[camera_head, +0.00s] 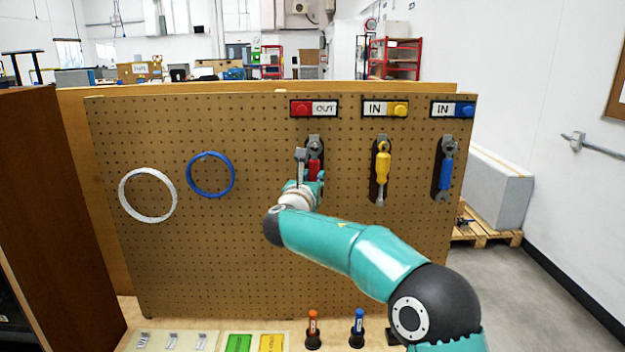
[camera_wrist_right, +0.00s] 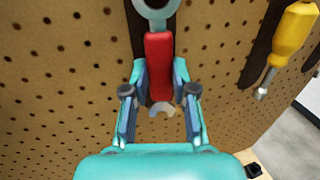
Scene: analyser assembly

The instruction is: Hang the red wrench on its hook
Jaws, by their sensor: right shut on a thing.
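The red wrench (camera_head: 314,168) is upright in front of the pegboard, below the red "OUT" label, over a dark tool outline. In the right wrist view its red handle (camera_wrist_right: 159,62) runs up to a grey ring end, cut off by the top edge; its open jaw end points down. My right gripper (camera_wrist_right: 160,88) is shut on the lower part of the handle; it also shows in the head view (camera_head: 309,178). The hook is not clearly visible, so I cannot tell whether the ring is around it. My left gripper is not in view.
A yellow screwdriver (camera_head: 382,168) and a blue-handled wrench (camera_head: 446,172) hang to the right on the pegboard (camera_head: 240,245). A white ring (camera_head: 122,190) and a blue ring (camera_head: 189,182) hang to the left. Orange and blue-handled tools (camera_head: 313,322) stand on the bench below.

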